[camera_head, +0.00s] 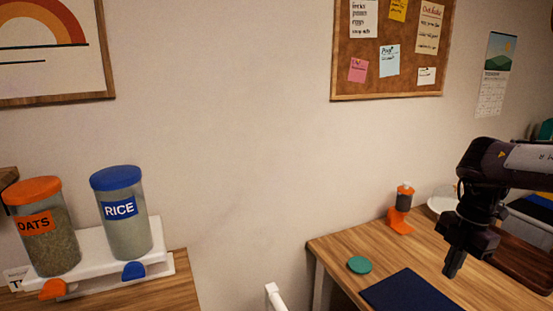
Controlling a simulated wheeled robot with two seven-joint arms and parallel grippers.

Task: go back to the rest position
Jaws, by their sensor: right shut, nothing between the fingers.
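My right gripper (454,262) hangs over the right-hand wooden table (330,250), fingers pointing down. It is shut and empty, apart from the things on the table. My right arm comes in from the right edge. My left gripper is not in view.
A dark blue mat (408,293), a green disc (359,265) and an orange stand (400,222) with a small jar lie near the right gripper. An oats container (45,240) and a rice container (124,225) stand on a white rack at left. A gap separates the two tables.

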